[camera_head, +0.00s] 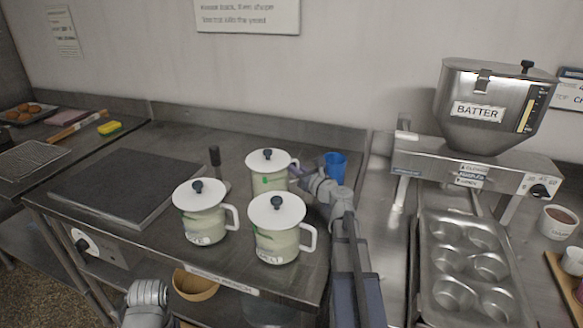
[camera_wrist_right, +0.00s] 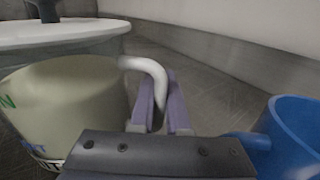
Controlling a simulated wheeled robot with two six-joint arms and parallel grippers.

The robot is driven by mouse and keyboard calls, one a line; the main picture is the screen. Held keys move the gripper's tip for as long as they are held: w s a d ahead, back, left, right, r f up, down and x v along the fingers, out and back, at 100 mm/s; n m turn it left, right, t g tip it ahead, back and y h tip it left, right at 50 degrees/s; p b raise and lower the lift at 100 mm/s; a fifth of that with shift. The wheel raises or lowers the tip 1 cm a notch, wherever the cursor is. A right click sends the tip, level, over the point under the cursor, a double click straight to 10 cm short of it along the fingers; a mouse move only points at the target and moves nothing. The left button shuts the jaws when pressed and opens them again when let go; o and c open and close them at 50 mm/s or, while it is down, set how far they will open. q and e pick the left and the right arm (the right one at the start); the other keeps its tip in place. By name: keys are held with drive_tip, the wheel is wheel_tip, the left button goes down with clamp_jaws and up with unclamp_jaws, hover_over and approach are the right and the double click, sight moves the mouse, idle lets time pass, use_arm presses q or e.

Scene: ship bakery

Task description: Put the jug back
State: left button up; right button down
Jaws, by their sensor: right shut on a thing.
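Three cream jugs with white lids and dark knobs are grouped on the steel counter. The back jug (camera_head: 268,183) has its handle toward my right gripper (camera_head: 299,176). In the right wrist view, the purple fingers (camera_wrist_right: 163,108) are shut on the white handle (camera_wrist_right: 150,72) of this jug (camera_wrist_right: 70,105), which looks upright. I cannot tell whether its base touches the counter; the front jugs hide it. The front left jug (camera_head: 205,222) and front right jug (camera_head: 278,241) stand upright with labels facing me. My left gripper is not in view; only part of that arm shows at the bottom.
A blue cup (camera_head: 336,168) stands just right of my right gripper, also close in the wrist view (camera_wrist_right: 290,140). A dark flat plate (camera_head: 115,185) lies left of the jugs. A batter dispenser (camera_head: 490,105) and muffin tin (camera_head: 468,262) are at right. A wall edge runs behind.

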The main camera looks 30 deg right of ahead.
drive_tip(key=c, duration=0.9)
unclamp_jaws()
drive_tip(key=s, duration=0.4)
drive_tip(key=s+d, duration=0.1)
drive_tip(key=s, duration=0.7)
drive_tip(key=shift+d, duration=0.15)
drive_tip(key=shift+r, duration=0.1)
